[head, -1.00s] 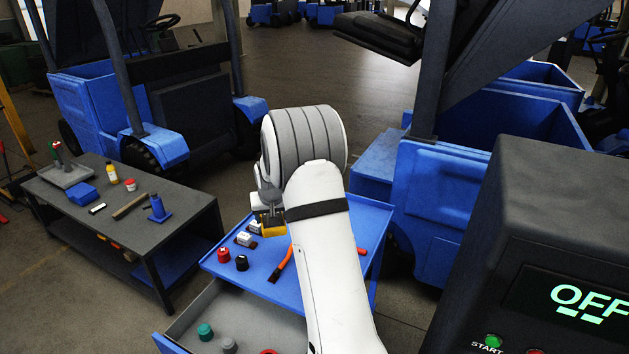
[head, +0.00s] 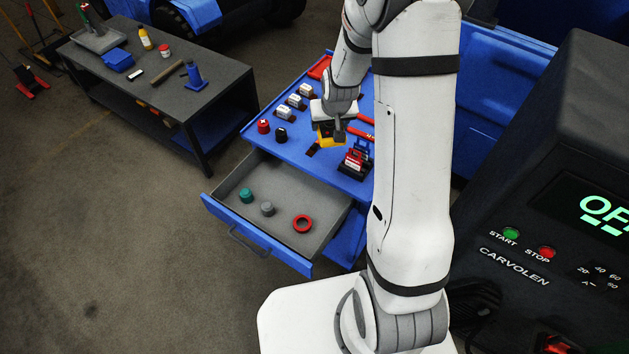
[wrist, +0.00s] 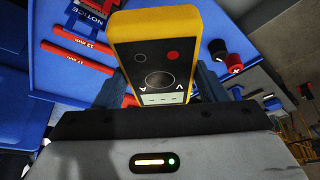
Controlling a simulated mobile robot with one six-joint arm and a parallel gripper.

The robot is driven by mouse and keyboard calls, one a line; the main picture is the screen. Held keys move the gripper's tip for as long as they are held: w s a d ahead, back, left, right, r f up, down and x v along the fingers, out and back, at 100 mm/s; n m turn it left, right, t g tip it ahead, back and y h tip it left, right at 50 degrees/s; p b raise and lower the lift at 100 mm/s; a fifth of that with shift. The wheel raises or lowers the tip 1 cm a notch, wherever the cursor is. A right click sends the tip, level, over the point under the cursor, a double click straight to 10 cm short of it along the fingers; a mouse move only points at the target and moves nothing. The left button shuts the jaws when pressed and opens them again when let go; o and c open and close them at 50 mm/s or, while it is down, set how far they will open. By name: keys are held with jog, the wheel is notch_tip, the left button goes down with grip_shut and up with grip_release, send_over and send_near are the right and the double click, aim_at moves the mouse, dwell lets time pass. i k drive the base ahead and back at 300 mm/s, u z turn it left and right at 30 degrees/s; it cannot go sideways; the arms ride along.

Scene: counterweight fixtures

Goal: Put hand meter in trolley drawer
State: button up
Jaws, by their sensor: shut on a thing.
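The hand meter (wrist: 158,60) is yellow with a dark face, a round dial and a small display, and fills the middle of the wrist view. My gripper (head: 330,132) is shut on it and holds it over the blue trolley top (head: 262,110); the meter shows as a yellow patch in the head view (head: 325,141). The trolley drawer (head: 232,188) is pulled open below and in front of the top. Inside it lie a teal knob (head: 246,195), a grey knob (head: 267,208) and a red ring (head: 303,224), with bare grey floor between and around them.
The trolley top carries red and black knobs (head: 281,134), small white-labelled blocks (head: 297,101), red-handled tools and a red lock stand (head: 354,160). A dark bench (head: 215,75) stands to the left. A machine console (head: 560,200) reading OFF stands close at right.

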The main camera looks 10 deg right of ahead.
aim_at(297, 191)
jog(key=z, duration=0.8)
jog(key=k, duration=1.2)
jog(key=u, duration=1.1)
jog(key=i, duration=1)
jog(key=z, duration=0.05)
